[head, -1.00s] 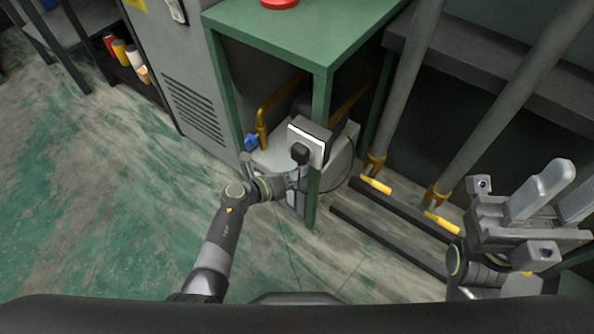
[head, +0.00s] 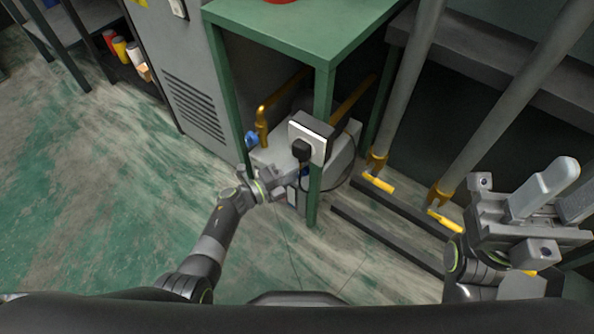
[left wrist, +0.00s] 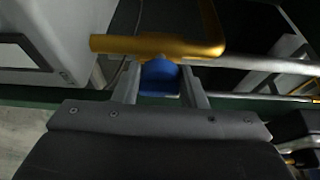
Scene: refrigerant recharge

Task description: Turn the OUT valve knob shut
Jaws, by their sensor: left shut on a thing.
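A blue valve knob (head: 252,139) sits on a bent brass pipe (head: 262,115) at the left side of the grey machine under the green table. In the left wrist view the blue knob (left wrist: 160,78) lies between the two fingers of my left gripper (left wrist: 160,88), just below the brass pipe (left wrist: 160,46). My left gripper (head: 254,158) is shut on this knob; its fingertips are hard to make out in the head view. No OUT marking is readable. My right gripper (head: 548,195) is raised at the right, open and empty.
The green table (head: 300,35) stands over the grey machine (head: 335,165). A socket box with a black plug (head: 301,150) is fixed by the table leg (head: 320,120). A grey vented cabinet (head: 190,100) is at the left. Grey pipes with yellow-handled valves (head: 378,183) stand at the right.

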